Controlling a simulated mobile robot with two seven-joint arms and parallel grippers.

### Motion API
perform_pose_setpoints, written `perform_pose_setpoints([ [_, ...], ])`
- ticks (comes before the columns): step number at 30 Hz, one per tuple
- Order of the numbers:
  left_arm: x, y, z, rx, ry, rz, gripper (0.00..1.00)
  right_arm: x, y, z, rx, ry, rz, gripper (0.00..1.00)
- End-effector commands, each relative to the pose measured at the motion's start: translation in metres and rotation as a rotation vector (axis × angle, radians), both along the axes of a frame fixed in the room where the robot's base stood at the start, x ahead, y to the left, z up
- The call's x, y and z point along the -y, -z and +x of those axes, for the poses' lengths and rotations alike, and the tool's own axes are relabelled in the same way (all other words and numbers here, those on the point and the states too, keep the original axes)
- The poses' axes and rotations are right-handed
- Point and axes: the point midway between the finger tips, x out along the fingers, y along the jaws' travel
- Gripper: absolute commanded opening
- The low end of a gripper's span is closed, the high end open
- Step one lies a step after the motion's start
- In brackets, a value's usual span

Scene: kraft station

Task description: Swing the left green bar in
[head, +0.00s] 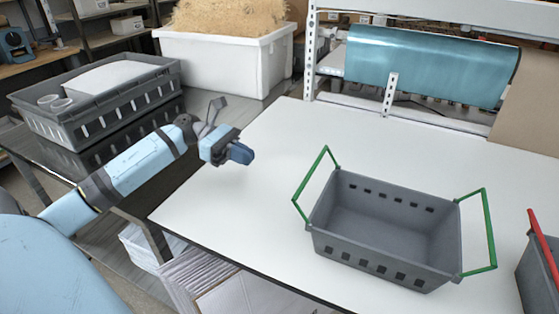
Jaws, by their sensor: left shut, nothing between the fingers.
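A grey crate (385,267) with slotted walls stands on the white table, empty. Its left green bar (301,180) is swung outward and stands up from the crate's left end. Its right green bar (491,228) likewise sticks outward at the right end. My left gripper (242,154) is above the left part of the table, shut and empty. It is to the left of the left green bar, clearly apart from it. My right gripper is not in view.
The white table (225,203) is clear between my left gripper and the crate. Another grey crate with a red bar (543,246) is at the right edge. A grey crate (105,121) stands at left, and a blue roll (430,65) lies behind the table.

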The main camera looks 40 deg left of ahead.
Motion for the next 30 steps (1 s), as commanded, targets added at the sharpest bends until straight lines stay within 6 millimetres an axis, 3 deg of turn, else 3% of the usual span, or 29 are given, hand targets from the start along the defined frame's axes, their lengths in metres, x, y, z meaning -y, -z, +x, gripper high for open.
perform_pose_setpoints([
  [5,0.025,0.001,0.006,0.001,0.002,-0.002,0.00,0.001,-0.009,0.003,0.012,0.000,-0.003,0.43],
  [15,0.094,0.013,0.022,0.002,0.002,-0.004,0.00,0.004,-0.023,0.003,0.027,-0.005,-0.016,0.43],
  [18,0.107,0.002,0.025,0.002,0.002,-0.003,0.00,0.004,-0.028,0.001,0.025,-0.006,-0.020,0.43],
  [30,0.124,-0.006,0.029,0.000,0.000,0.000,0.00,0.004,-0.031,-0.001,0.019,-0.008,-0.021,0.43],
])
